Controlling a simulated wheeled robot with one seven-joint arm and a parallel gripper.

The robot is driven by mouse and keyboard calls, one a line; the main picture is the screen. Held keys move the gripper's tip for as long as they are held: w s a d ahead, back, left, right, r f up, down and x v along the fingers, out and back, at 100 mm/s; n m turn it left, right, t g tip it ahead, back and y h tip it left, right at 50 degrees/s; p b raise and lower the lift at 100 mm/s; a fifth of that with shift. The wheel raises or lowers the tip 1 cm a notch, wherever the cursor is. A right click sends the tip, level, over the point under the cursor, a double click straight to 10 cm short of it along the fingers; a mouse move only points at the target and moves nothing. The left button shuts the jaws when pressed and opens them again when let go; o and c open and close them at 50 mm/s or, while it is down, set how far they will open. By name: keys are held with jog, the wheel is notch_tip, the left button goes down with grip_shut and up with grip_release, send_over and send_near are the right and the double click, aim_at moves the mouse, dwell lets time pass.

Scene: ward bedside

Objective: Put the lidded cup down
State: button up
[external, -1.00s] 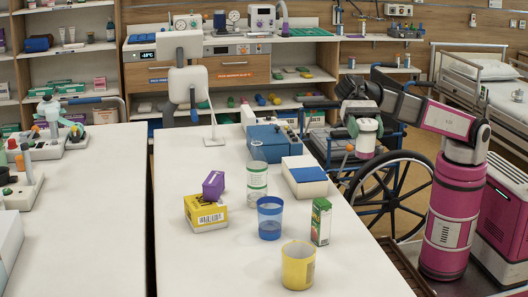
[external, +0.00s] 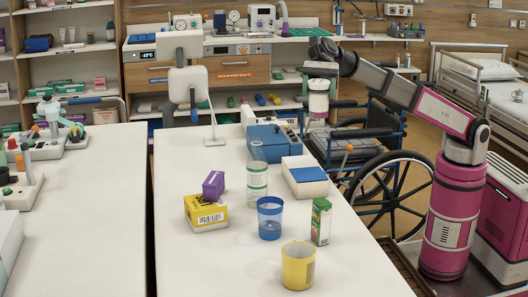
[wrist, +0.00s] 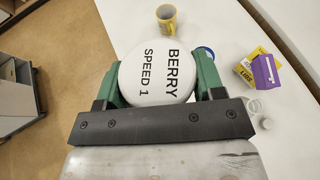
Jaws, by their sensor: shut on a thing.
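The lidded cup (external: 318,104) is pale and hangs upright in the air near the far right edge of the white table (external: 215,260). My gripper (external: 320,83) is shut on it near its top. In the wrist view, its round white lid (wrist: 157,68) reads "BERRY SPEED 1" and sits between the green fingers of my gripper (wrist: 160,82). The lid hides the cup's body there.
On the table stand a yellow mug (external: 297,268), a blue cup (external: 269,222), a green carton (external: 321,220), a clear container (external: 257,183), a yellow box (external: 205,214) with a purple box (external: 213,184), and a blue-white box (external: 304,176). A wheelchair (external: 385,165) stands right. The table's front left is clear.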

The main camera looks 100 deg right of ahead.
jog(key=w+d+m+t+h, duration=0.35)
jog(key=w+d, duration=0.55)
jog(key=d, duration=0.3)
jog(key=w+d+m+t+h, duration=0.2)
jog(key=w+d+m+t, duration=0.15)
jog(key=w+d, duration=0.65)
notch_tip(320, 180, down, 18)
jog(key=s, duration=0.1)
jog(key=shift+w+d+f, duration=1)
jog(key=shift+d+f, duration=0.75)
jog(key=shift+f, duration=0.05)
jog(key=shift+w+d+f, duration=0.95)
jog(key=shift+d+f, duration=0.8)
jog(key=shift+d, duration=0.05)
jog(key=shift+w+d+f, duration=1)
jog(key=shift+d+f, duration=0.75)
jog(key=shift+f, duration=0.05)
jog(key=o, duration=1.1)
jog(key=shift+f, duration=0.1)
jog(key=shift+c, duration=0.2)
